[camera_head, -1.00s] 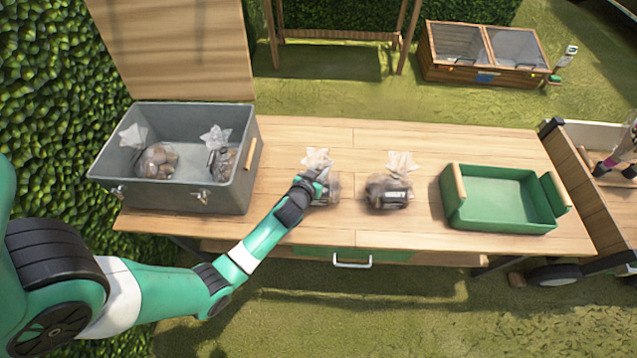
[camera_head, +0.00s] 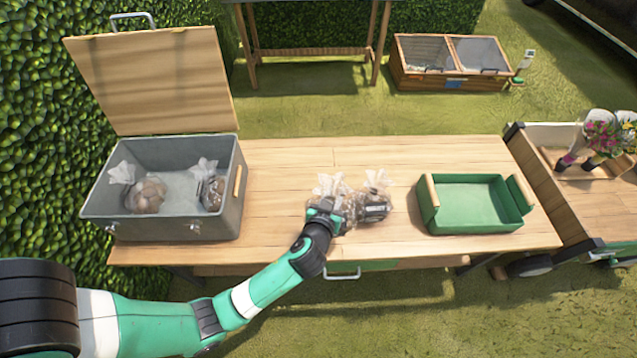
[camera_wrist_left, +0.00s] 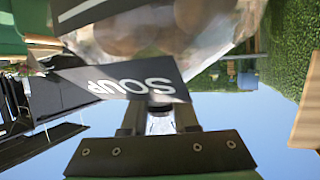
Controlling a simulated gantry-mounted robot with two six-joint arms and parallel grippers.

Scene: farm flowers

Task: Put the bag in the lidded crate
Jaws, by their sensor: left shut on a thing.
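My left gripper (camera_head: 325,212) is shut on a clear bag (camera_head: 333,187) over the middle of the table. The bag's black label reading "SOUP" shows close up in the left wrist view (camera_wrist_left: 140,78), with round brown contents behind it. Another bag (camera_head: 374,207) with a dark label stands on the table just right of the held one; they overlap in view and I cannot tell if they touch. The grey crate (camera_head: 170,228) at the left has its wooden lid (camera_head: 155,80) raised. Two bags sit inside it, at left (camera_head: 147,195) and right (camera_head: 211,192). My right gripper is not in view.
A green tray (camera_head: 480,222) with wooden handles, empty, stands on the right of the wooden table (camera_head: 290,165). A cart with flowers (camera_head: 600,135) adjoins the table's right end. Table between crate and held bag is clear. A hedge stands behind the crate.

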